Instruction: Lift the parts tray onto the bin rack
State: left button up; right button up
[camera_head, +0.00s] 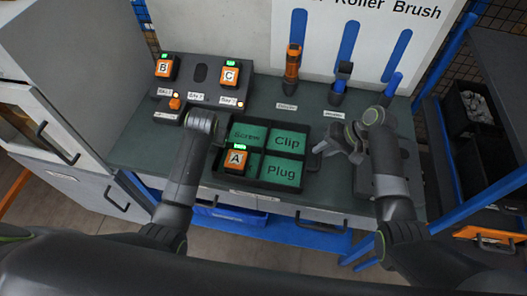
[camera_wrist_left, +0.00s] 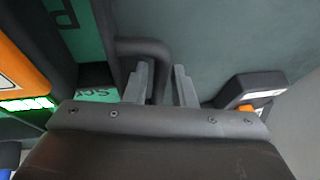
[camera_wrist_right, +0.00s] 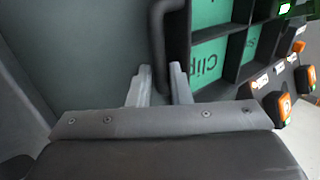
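The parts tray (camera_head: 262,182) is black with green compartments labelled Screw, Clip and Plug; an orange block marked A (camera_head: 236,160) sits in its front left compartment. The tray is at the workbench's front edge. My left gripper (camera_head: 213,127) is at its left side; in the left wrist view a dark handle (camera_wrist_left: 147,46) runs between the close-set fingers. My right gripper (camera_head: 322,148) is at its right side; in the right wrist view the other handle (camera_wrist_right: 158,35) lies between its fingers. The bin rack (camera_head: 458,55) with blue posts stands at the right.
A dark fixture (camera_head: 198,88) with orange blocks B and C is at the bench's back left. Tools stand upright along the back before a white board (camera_head: 375,30). A black bin (camera_head: 470,108) and an orange-edged bin (camera_head: 485,233) are on the right.

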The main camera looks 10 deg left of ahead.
pick_arm(q)
jog(key=shift+f, duration=0.1)
jog(key=shift+c, duration=0.2)
pick_arm(e)
jog(key=shift+f, duration=0.1)
jog(key=shift+c, duration=0.4)
pick_arm(q)
grip_shut()
pick_arm(e)
grip_shut()
pick_arm(q)
jog(key=shift+w, duration=0.1)
